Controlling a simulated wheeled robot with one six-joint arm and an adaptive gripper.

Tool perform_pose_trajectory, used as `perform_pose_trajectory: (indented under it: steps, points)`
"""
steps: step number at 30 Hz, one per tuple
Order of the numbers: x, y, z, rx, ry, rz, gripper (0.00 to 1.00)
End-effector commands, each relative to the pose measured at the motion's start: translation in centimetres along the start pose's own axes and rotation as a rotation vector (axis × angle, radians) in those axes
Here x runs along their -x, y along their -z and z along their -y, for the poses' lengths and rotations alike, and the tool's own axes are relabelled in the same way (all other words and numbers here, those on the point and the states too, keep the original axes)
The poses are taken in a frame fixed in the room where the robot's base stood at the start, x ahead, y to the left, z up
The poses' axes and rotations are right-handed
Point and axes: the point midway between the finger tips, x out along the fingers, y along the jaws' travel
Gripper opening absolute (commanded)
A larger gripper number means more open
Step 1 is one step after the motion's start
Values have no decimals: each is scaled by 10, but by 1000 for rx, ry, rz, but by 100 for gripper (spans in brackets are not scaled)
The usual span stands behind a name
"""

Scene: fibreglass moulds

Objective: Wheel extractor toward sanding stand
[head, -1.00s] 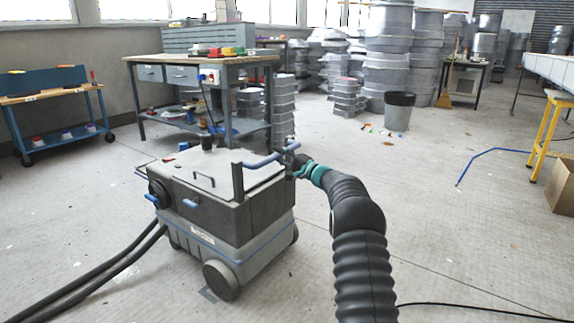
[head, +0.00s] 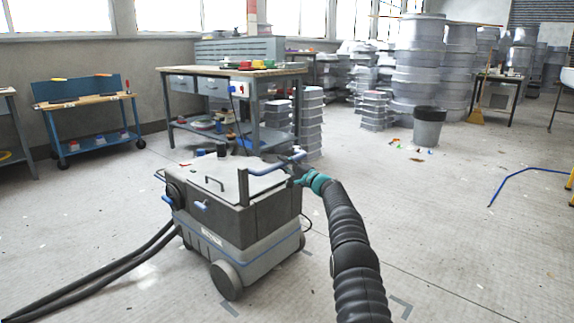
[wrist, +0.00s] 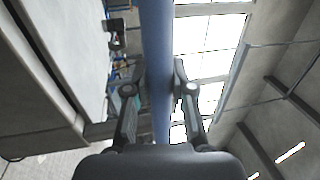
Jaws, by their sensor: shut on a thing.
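The extractor (head: 238,228) is a grey and black box on wheels, with a pale lid and a blue-grip push handle (head: 262,166). It stands upright on the floor just ahead of me, its black hoses trailing to the lower left. My gripper (head: 298,170) is at the right end of the handle, small and partly hidden in the head view. In the wrist view my gripper (wrist: 160,88) is shut on the blue handle bar (wrist: 156,40), one finger on each side. I cannot tell which thing is the sanding stand.
A workbench (head: 262,72) with tools stands behind the extractor. A blue trolley (head: 95,100) is at the left. A dark bin (head: 428,128) and stacked grey moulds (head: 418,60) stand at the back. A blue bent tube (head: 515,178) lies right. Floor on the right is mostly clear.

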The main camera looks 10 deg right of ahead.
Motion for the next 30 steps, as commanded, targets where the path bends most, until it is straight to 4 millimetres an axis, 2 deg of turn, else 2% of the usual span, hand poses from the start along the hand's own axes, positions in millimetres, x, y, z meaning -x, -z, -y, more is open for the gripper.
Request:
perform_pose_trajectory:
  steps: [8, 9, 11, 23, 30]
  points:
    - [-2, -3, -2, -1, -2, 5, 0]
    - [-2, -3, -2, -2, -2, 5, 33]
    - [-2, -3, -2, -2, -2, 4, 48]
    - [5, 4, 0, 0, -1, -5, 50]
    - [20, 6, 1, 0, -2, -6, 50]
